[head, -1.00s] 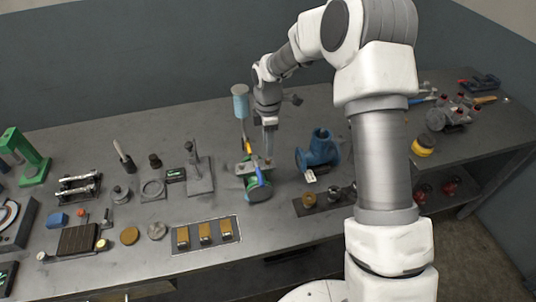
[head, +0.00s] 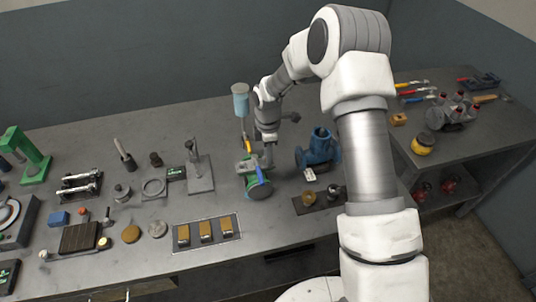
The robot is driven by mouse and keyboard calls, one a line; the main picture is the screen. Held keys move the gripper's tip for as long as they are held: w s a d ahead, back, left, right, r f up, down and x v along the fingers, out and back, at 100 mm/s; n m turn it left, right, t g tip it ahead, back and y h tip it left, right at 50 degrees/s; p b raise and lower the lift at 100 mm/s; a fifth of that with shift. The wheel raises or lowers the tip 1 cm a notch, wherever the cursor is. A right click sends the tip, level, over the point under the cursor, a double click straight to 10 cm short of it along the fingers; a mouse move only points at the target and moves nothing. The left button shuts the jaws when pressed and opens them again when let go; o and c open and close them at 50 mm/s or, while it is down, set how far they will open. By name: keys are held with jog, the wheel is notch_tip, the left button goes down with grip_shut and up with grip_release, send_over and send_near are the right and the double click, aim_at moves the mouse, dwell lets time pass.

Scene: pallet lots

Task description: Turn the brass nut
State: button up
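My gripper (head: 268,158) points down over the middle of the bench, at the green valve-like fixture (head: 258,190) with a yellow and a blue handle. Its fingers are small and partly merge with the fixture, so I cannot tell whether they are open or touch it. A round brass-coloured piece (head: 309,198) sits on a dark plate to the right of the gripper; it may be the brass nut, but it is too small to be sure. No hexagonal shape is clear on the green fixture.
A blue pump-like casting (head: 321,148) stands close right of my gripper. A light-blue cylinder on a post (head: 240,98) rises behind it. A stand on a grey base (head: 199,175) is to the left. A tray with brass blocks (head: 206,231) lies in front.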

grip_shut()
jog(key=shift+f+m+b, duration=0.1)
jog(key=shift+m+b, duration=0.2)
jog(key=shift+b, duration=0.1)
jog(key=shift+m, duration=0.3)
jog(key=m+b, duration=0.3)
jog(key=m, duration=0.1)
jog(key=shift+f+b, duration=0.1)
jog(key=shift+b, duration=0.2)
jog(key=m+b, duration=0.3)
jog(key=m, duration=0.3)
jog(key=shift+r+m, duration=0.2)
jog(key=shift+m, duration=0.2)
jog(key=o, duration=0.8)
grip_release()
jog(key=shift+c, duration=0.2)
